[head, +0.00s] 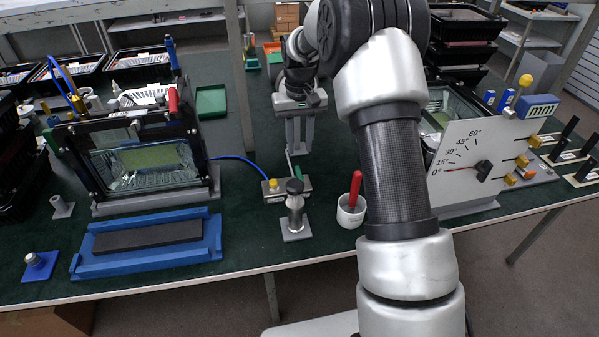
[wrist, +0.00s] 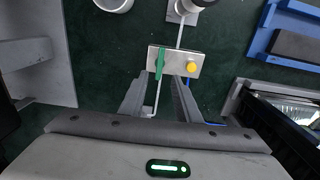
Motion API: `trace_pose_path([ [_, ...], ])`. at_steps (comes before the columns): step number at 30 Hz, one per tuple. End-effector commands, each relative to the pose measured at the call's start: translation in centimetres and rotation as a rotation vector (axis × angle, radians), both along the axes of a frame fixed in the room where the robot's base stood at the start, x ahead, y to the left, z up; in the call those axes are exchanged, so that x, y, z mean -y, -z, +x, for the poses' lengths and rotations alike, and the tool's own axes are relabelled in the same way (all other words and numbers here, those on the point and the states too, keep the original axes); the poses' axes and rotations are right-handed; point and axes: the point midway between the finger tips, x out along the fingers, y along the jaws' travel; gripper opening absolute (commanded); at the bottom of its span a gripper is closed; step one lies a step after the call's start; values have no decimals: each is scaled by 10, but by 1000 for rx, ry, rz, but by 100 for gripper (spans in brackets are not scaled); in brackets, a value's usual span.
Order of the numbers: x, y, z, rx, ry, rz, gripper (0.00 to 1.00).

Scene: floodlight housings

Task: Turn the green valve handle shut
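The green valve handle (head: 297,174) sits on a small metal valve block (head: 286,191) near the table's middle. In the wrist view the green handle (wrist: 160,63) lies across the left part of the block (wrist: 175,62), roughly in line with the thin pipes. A yellow knob (wrist: 191,67) is on the block's right part. My gripper (head: 300,150) points down behind the block in the head view. In the wrist view my gripper (wrist: 160,82) is open and empty, its fingertips just short of the block. The handle appears apart from both fingers.
A metal cylinder fitting (head: 295,215) stands in front of the block. A white cup (head: 351,210) with a red-handled tool is to its right. A blue hose (head: 240,160) runs to the floodlight housing (head: 150,160) on the left. An angle-dial panel (head: 475,160) stands at right.

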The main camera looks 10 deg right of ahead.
Motion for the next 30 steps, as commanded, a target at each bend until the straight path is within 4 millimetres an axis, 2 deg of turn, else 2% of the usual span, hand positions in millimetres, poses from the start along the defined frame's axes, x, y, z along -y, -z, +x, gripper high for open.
trace_pose_path([
  [1,0,14,-1,-5,0,0,30],
  [6,0,51,-1,-4,0,0,30],
  [12,0,86,-1,-2,1,0,30],
  [15,0,98,-1,-2,1,0,30],
  [20,0,106,0,0,1,0,30],
  [28,0,107,0,0,0,0,30],
  [30,0,107,0,0,0,0,20],
])
